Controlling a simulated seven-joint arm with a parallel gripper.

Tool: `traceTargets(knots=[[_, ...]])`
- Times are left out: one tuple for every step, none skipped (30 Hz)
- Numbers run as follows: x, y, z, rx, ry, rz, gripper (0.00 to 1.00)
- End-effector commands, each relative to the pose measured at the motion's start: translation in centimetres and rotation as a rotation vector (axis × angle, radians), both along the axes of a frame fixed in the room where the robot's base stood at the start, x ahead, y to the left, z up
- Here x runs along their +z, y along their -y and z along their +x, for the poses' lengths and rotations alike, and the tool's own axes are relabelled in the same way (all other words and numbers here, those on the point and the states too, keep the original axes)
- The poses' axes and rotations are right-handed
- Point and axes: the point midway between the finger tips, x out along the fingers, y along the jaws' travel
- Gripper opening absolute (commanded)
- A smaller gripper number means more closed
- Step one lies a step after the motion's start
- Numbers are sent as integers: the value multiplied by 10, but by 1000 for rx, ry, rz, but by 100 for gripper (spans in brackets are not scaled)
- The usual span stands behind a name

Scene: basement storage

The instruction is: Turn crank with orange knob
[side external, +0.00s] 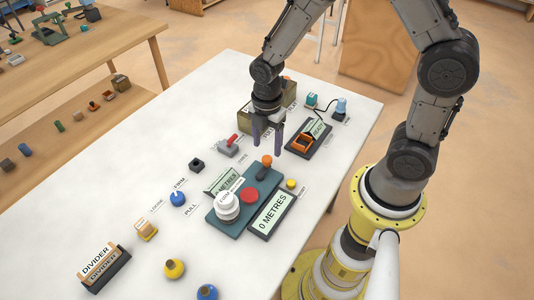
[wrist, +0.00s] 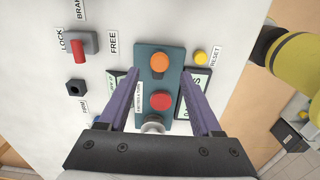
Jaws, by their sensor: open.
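The orange knob (side external: 266,160) stands upright at the far end of a teal base plate (side external: 228,226) on the white table. The wrist view shows this knob (wrist: 159,62) from above, between the two fingers but further off. A red round part (side external: 249,195) sits in the middle of the plate, and a stacked white drum (side external: 227,207) is at its near end. My gripper (side external: 268,142) is open and empty, pointing down above the knob's end of the plate. The crank arm under the knob is hard to make out.
Display boxes reading METRES (side external: 270,214) flank the plate. A yellow reset button (side external: 291,185) is close to the right. A red-handled lever (side external: 230,144) and a black box with an orange frame (side external: 308,140) stand nearby. The table's near-left area holds several more knobs.

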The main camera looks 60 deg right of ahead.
Motion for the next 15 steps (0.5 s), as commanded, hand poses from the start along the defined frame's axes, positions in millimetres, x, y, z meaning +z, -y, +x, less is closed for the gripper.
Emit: traceTargets(knots=[[-10, 0, -1, 0, -4, 0, 66], [-15, 0, -1, 0, -5, 0, 66], [-21, 0, -1, 0, -4, 0, 66], [-25, 0, -1, 0, -3, 0, 66], [-29, 0, 0, 0, -3, 0, 66], [-33, 0, 0, 0, -3, 0, 66], [-36, 0, 0, 0, -2, 0, 66], [-39, 0, 0, 0, -2, 0, 66], [-42, 0, 0, 0, -2, 0, 66], [-43, 0, 0, 0, -1, 0, 66], [-44, 0, 0, 0, 1, 0, 66], [-46, 0, 0, 0, 1, 0, 66], [-46, 0, 0, 0, 2, 0, 66], [-47, 0, 0, 0, 2, 0, 66], [-47, 0, 0, 0, 2, 0, 66]])
